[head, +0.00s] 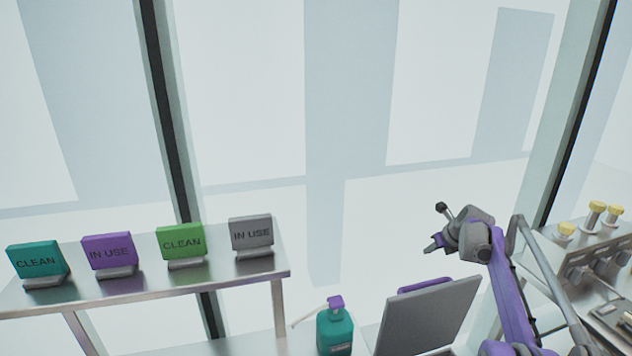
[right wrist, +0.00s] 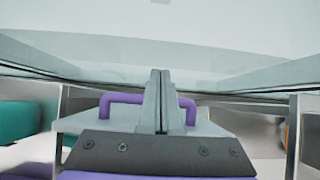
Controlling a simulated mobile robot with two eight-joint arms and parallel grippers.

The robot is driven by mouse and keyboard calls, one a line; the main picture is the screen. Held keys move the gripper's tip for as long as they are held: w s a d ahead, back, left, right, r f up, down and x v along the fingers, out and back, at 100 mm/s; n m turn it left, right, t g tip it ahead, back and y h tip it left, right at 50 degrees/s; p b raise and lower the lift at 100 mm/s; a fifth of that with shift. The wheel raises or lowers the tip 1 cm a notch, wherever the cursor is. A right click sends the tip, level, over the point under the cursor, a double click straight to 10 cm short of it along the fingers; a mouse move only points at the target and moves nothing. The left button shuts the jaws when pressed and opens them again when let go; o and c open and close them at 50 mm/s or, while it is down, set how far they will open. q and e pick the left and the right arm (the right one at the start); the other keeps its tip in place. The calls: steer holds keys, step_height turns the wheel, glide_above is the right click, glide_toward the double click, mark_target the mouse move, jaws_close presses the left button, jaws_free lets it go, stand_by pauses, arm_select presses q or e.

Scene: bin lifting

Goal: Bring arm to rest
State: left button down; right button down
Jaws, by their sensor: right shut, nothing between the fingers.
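My right arm, purple and grey, reaches in from the lower right of the head view. Its gripper (head: 434,246) is up in the air above a grey panel with a purple handle (head: 425,284). In the right wrist view the two fingers of the right gripper (right wrist: 158,76) are pressed together with nothing between them. The purple handle (right wrist: 122,98) shows behind the fingers there, apart from them as far as I can tell. My left gripper is not in the head view.
A metal shelf (head: 150,286) at the left carries several signs, such as a grey "IN USE" sign (head: 251,233). A teal pump bottle (head: 334,331) stands left of the grey panel (head: 428,316). Metal equipment with yellow knobs (head: 596,213) is at the right. Glass walls stand behind.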

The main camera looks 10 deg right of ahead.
steer(key=s+a+r+n+g, duration=0.1)
steer(key=s+a+r+n, duration=0.1)
steer(key=s+a+n, duration=0.7)
steer(key=s+a+r+n, duration=0.2)
steer(key=s+a+n, duration=0.5)
steer(key=a, duration=0.4)
steer(key=s+a+f+n, duration=0.3)
steer(key=s+n, duration=0.3)
steer(key=s, duration=0.2)
steer(key=s+a+f+n, duration=0.4)
steer(key=s+n, duration=0.2)
steer(key=s, duration=0.3)
steer(key=s+a+f+n, duration=0.3)
steer(key=s+n, duration=0.3)
steer(key=s, duration=0.3)
steer(key=shift+a+f+n+h, duration=0.15)
steer(key=shift+f+n+h, duration=0.2)
steer(key=shift+f, duration=0.35)
